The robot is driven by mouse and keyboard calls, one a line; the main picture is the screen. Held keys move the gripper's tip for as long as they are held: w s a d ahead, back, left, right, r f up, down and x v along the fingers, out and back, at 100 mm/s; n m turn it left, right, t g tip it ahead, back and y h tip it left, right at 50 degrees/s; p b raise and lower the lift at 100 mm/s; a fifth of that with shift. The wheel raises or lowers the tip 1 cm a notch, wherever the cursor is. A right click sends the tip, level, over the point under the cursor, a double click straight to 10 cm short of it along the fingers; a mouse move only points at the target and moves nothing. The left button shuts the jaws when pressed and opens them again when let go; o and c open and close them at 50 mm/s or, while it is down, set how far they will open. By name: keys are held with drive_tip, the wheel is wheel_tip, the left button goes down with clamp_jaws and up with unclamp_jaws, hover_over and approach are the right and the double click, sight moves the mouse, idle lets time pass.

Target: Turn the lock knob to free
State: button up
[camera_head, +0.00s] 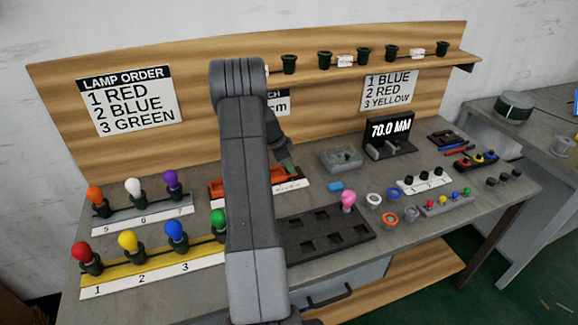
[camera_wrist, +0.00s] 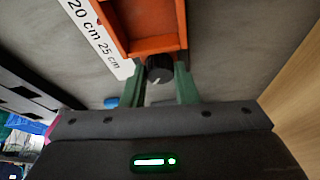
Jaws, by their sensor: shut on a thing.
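The lock knob (camera_wrist: 160,70) is a dark ribbed cylinder with a pale mark, at the end of the orange channel (camera_wrist: 152,42) in the wrist view. My gripper (camera_wrist: 160,82) has its green fingers on either side of the knob and is shut on it. In the head view my gripper (camera_head: 288,166) is low at the right end of the orange channel (camera_head: 217,187). There the knob cannot be made out, and my arm hides the middle of the channel.
A white length scale (camera_wrist: 100,45) runs along the channel. A grey box (camera_head: 341,161) and a blue block (camera_head: 335,187) are to the right. A dark tray (camera_head: 300,243) with square pockets lies in front. Lamp racks (camera_head: 150,275) stand at the left.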

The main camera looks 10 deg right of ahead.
drive_tip(key=n+b, duration=0.1)
drive_tip(key=b, duration=0.1)
drive_tip(key=shift+f+n+t+b, duration=0.25)
drive_tip(key=shift+n+t+b, duration=0.05)
drive_tip(key=shift+n+b, duration=0.1)
drive_tip(key=n+t+b, duration=0.1)
drive_tip(key=n+b, duration=0.1)
drive_tip(key=shift+s+b, duration=0.15)
drive_tip(key=shift+b, duration=0.2)
drive_tip(key=shift+d+r+n+t+y+b, duration=0.15)
drive_tip(key=shift+n+t+y+b, duration=0.25)
drive_tip(key=shift+n, duration=0.85)
drive_tip(key=shift+a+r+n+t+y+b, duration=0.1)
drive_tip(key=shift+n+t+y+b, duration=0.3)
drive_tip(key=shift+n, duration=0.85)
drive_tip(key=o, duration=1)
drive_tip(key=shift+s+d, duration=0.1)
